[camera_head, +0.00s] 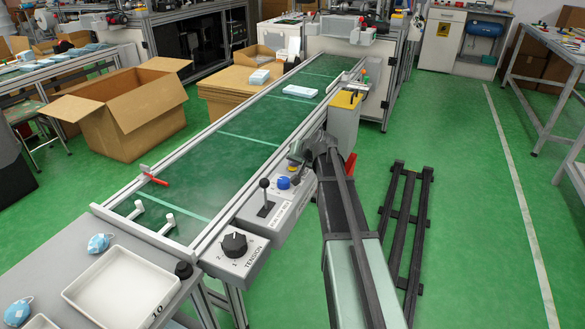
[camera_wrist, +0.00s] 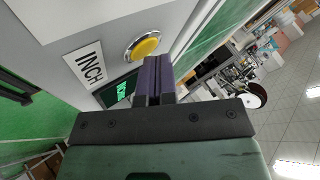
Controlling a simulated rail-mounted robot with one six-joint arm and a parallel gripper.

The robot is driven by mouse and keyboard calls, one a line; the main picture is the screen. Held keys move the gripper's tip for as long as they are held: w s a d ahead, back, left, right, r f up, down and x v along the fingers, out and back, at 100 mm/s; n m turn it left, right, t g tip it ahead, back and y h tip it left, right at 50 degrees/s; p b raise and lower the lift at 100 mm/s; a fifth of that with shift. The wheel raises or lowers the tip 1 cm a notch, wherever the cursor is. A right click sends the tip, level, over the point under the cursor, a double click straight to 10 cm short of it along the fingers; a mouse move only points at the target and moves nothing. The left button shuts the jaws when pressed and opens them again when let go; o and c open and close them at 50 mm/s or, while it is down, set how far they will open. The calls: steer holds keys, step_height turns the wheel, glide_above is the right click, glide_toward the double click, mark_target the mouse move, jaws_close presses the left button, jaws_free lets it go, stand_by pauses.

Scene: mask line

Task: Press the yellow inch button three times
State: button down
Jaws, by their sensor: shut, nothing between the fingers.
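The yellow inch button (camera_wrist: 146,47) is round, in a pale metal ring on a grey panel in the wrist view. A white label (camera_wrist: 88,68) reading INCH is beside it, and a small dark display (camera_wrist: 118,91) with green characters too small to read is nearby. My gripper (camera_wrist: 152,62) is shut and empty. Its dark purple fingertips appear just below the button in the wrist view; whether they touch it I cannot tell.
The green conveyor (camera_head: 230,150) carries a white-blue pack (camera_head: 300,91) at its far end. A lever box (camera_head: 268,208) and a TENSION knob (camera_head: 234,243) line its right edge. A white tray (camera_head: 118,288) is at the front left. Black rails (camera_head: 405,225) lie on the floor at right.

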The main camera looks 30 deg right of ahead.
steer(key=shift+r, duration=0.1)
steer(key=shift+r+p, duration=0.75)
steer(key=shift+p, duration=0.05)
step_height(320, 180, up, 5)
steer(key=p, duration=0.5)
stand_by(2.1)
step_height(320, 180, up, 4)
steer(key=p, duration=0.5)
step_height(320, 180, down, 9)
steer(key=b, duration=1)
stand_by(1.2)
steer(key=shift+f+b, duration=0.45)
steer(key=shift+f, duration=0.05)
